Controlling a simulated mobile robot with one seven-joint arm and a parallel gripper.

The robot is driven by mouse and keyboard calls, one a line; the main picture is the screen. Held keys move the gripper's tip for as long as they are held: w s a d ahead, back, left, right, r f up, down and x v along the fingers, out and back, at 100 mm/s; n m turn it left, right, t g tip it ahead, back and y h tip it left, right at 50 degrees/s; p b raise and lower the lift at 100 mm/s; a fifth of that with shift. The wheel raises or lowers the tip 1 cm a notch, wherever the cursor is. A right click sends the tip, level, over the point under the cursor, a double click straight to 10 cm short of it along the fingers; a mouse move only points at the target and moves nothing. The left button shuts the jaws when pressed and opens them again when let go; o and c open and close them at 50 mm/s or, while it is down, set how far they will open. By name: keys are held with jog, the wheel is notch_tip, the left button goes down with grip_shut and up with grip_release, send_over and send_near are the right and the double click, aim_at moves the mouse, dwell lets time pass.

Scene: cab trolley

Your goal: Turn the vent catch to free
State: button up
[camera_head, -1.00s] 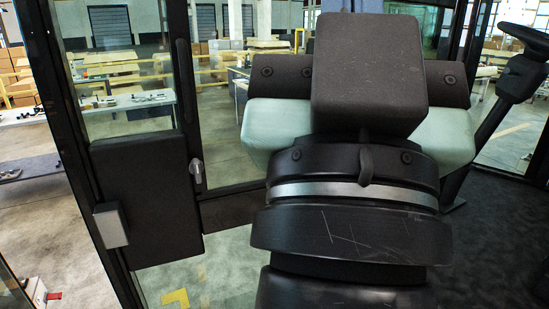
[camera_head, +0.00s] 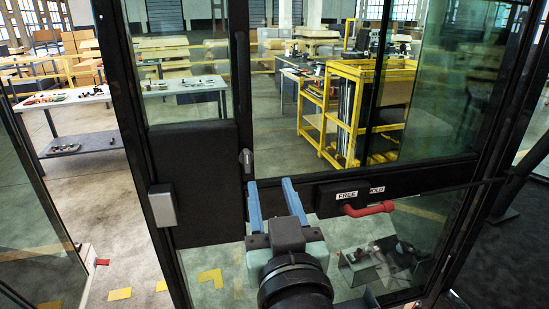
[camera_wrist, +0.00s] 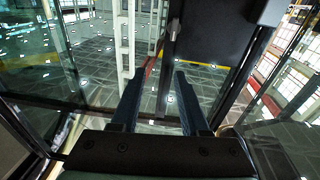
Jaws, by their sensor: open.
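The vent catch (camera_head: 372,208) is a red handle on a dark rail of the cab frame, right of centre in the head view. It lies roughly level, with its thicker end to the right. A FREE label (camera_head: 347,195) is above its left part, and a HOLD label (camera_head: 377,190) is further right. My gripper (camera_head: 270,182) is open and empty, left of the catch and apart from it in the picture. Its two blue fingers point up and away. In the wrist view the open fingers (camera_wrist: 153,74) frame a thin red strip; I cannot tell whether it is the catch.
A dark panel (camera_head: 198,180) with a grey box (camera_head: 162,205) is left of my gripper. A small grey handle (camera_head: 246,160) sits on the door post. Glass panes surround the rail. Outside are a yellow rack (camera_head: 345,110) and a table (camera_head: 70,98).

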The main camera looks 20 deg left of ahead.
aim_at(248, 162)
jog(key=shift+g+y, duration=0.3)
jog(key=shift+g, duration=0.4)
jog(key=p+x, duration=0.1)
jog(key=x, duration=0.3)
jog(key=a+f+p+x, duration=0.1)
jog(key=p+x, duration=0.1)
jog(key=x, duration=0.2)
jog(key=f+p+x, duration=0.1)
jog(key=p+x, duration=0.1)
jog(key=x, duration=0.2)
jog(key=shift+s+a+f, duration=0.15)
jog(key=shift+s+f, duration=0.1)
jog(key=shift+s, duration=0.15)
jog(key=shift+w+a+f, duration=0.1)
jog(key=shift+w+a, duration=0.2)
jog(key=shift+w, duration=0.3)
grip_shut()
